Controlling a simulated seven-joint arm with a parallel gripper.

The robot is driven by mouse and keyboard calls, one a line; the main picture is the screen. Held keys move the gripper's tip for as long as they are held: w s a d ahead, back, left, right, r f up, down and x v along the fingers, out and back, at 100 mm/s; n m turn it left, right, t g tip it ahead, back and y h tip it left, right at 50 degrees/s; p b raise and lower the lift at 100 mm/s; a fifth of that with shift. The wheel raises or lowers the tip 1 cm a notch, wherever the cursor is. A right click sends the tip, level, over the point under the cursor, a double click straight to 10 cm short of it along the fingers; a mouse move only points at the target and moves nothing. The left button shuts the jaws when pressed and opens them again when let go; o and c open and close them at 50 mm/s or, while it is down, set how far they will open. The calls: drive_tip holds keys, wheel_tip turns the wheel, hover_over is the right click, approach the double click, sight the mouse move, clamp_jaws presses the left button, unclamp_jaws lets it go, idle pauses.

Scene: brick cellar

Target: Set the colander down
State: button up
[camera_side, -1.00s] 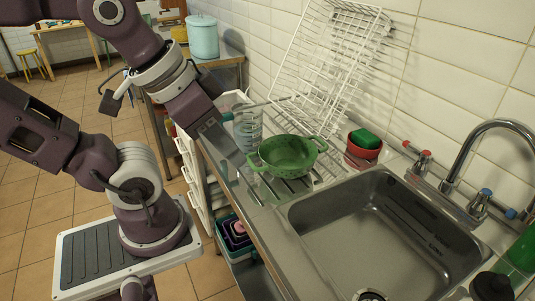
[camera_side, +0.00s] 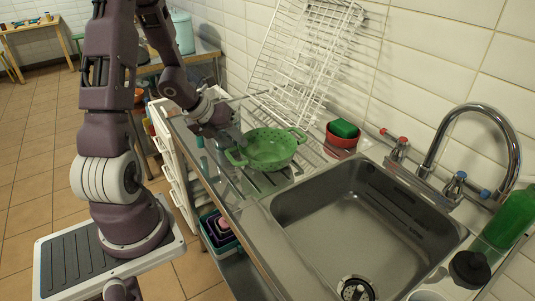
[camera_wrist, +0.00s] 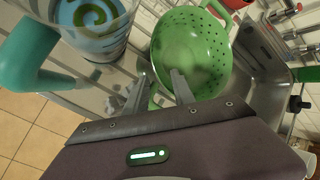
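The green colander (camera_side: 270,149) sits on the ribbed drainboard (camera_side: 262,182) left of the sink, with a handle on each side. The wrist view shows its holed bowl (camera_wrist: 188,48) just ahead of my fingers. My gripper (camera_side: 235,150) is at the colander's left handle. In the wrist view my gripper's fingers (camera_wrist: 161,76) stand apart, with green of the near handle low between them. They look open. Whether a finger touches the handle is hard to tell.
The steel sink (camera_side: 360,215) with its tap (camera_side: 470,125) lies to the right. A red bowl with a green sponge (camera_side: 343,131) stands behind, and a white rack (camera_side: 300,55) leans on the wall. A clear jug (camera_wrist: 95,25) stands close beside my gripper.

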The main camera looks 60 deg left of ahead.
sight(243, 149)
drive_tip(key=x, duration=0.5)
drive_tip(key=shift+a, duration=0.2)
clamp_jaws()
idle(1.1)
